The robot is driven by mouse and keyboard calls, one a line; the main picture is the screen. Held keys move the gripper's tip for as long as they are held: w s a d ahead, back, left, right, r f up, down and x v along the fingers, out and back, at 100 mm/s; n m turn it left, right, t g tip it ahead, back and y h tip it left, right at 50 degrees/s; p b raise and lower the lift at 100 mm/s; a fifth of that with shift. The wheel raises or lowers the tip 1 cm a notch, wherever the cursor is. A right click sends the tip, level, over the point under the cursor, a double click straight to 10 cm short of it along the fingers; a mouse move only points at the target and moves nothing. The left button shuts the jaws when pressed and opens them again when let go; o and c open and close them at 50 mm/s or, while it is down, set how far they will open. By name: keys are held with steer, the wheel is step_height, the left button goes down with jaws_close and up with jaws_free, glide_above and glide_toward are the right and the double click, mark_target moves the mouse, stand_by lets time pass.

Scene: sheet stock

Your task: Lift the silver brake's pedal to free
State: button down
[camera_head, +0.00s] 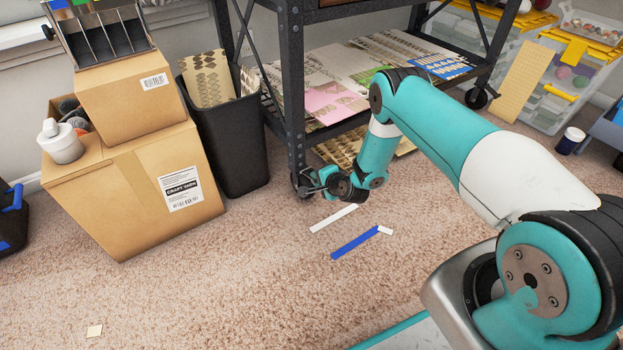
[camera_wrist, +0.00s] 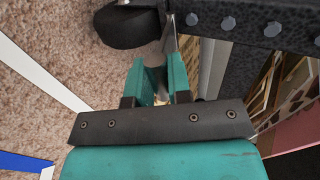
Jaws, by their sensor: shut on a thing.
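My gripper (camera_head: 312,182) is low at the foot of the dark metal rack, beside its near caster. In the wrist view, the teal fingers of my gripper (camera_wrist: 161,72) are close together at the silver brake's pedal (camera_wrist: 169,36), a narrow grey metal piece just beyond their tips. The fingers are shut on the pedal, with the gripped part hidden between them. The black caster wheel (camera_wrist: 128,27) is right beside the pedal, to its left. In the head view my gripper covers most of the caster, and the pedal cannot be made out. Whether the pedal is up or down cannot be told.
The rack's dark leg (camera_head: 293,85) and lower shelf with sheets stand close above my gripper. A black bin (camera_head: 228,140) and cardboard boxes (camera_head: 140,190) are at the left. A white strip (camera_head: 333,218) and a blue strip (camera_head: 355,242) lie on the open carpet in front.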

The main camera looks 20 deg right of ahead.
steer(key=shift+w+r, duration=0.1)
steer(key=c, duration=1.1)
jaws_free()
steer(key=shift+o, duration=0.2)
steer(key=p+v, duration=1)
steer(key=v, duration=0.7)
steer(key=shift+s+d, duration=0.15)
steer(key=shift+s, duration=0.05)
steer(key=shift+r, duration=0.1)
